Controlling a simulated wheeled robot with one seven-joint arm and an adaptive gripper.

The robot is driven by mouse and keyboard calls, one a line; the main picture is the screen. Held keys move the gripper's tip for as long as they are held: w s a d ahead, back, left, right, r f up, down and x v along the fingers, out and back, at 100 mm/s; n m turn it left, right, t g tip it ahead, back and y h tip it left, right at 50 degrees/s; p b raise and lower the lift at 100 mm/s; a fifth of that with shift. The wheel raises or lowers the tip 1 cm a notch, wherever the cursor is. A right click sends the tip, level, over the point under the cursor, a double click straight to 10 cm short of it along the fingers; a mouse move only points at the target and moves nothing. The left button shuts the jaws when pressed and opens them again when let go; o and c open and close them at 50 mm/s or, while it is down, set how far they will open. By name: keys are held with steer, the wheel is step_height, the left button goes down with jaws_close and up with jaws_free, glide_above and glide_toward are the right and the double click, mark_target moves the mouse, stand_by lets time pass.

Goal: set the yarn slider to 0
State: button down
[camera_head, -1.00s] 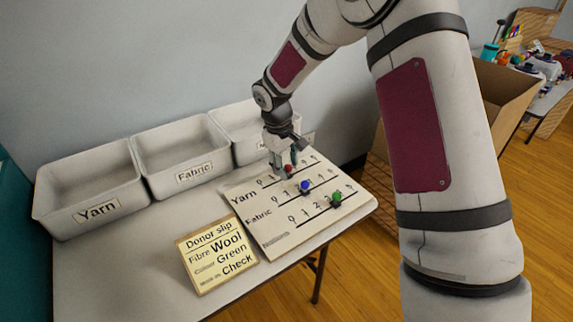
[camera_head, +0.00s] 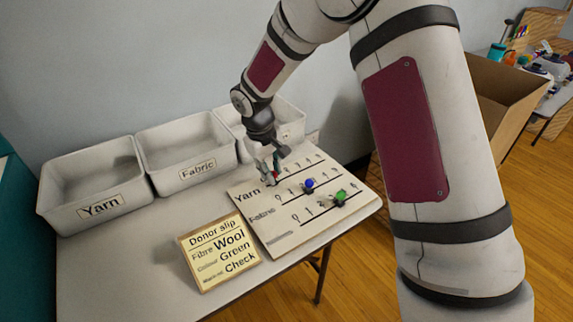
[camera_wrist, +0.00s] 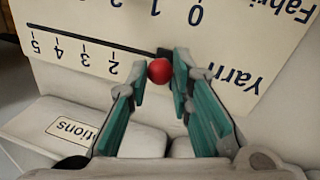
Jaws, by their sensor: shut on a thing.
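The slider board (camera_head: 262,228) lies on the table with three scale rows. The Yarn row is at its far side. My gripper (camera_head: 271,177) is over the left end of that row. In the wrist view, my gripper (camera_wrist: 161,73) is shut on the red Yarn knob (camera_wrist: 159,70), a round ball between the two fingers. The board (camera_wrist: 225,45) is upside down there; the Yarn marks 5 to 2 show left of the knob. The knob is past 2 on the low side, near the Yarn label. The fingers hide the 1 and 0 marks, so I cannot tell its exact setting.
A blue knob (camera_head: 309,184) is on the Fabric row and a green knob (camera_head: 340,196) on the lowest row. A donor slip (camera_head: 219,252) stands left of the board. White Yarn (camera_head: 98,207) and Fabric (camera_head: 197,169) bins and a third bin stand behind.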

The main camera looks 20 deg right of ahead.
steer(key=shift+s+a, duration=0.2)
steer(key=shift+a, duration=0.35)
steer(key=shift+s+a, duration=0.15)
steer(key=shift+a, duration=0.4)
steer(key=c, duration=1.4)
jaws_free()
steer(key=shift+a, duration=0.15)
steer(key=shift+c, duration=0.2)
steer(key=shift+r, duration=0.1)
steer(key=shift+r, duration=0.35)
step_height(320, 180, up, 11)
steer(key=s+a, duration=0.1)
steer(key=a, duration=0.1)
steer(key=shift+s+d, duration=0.1)
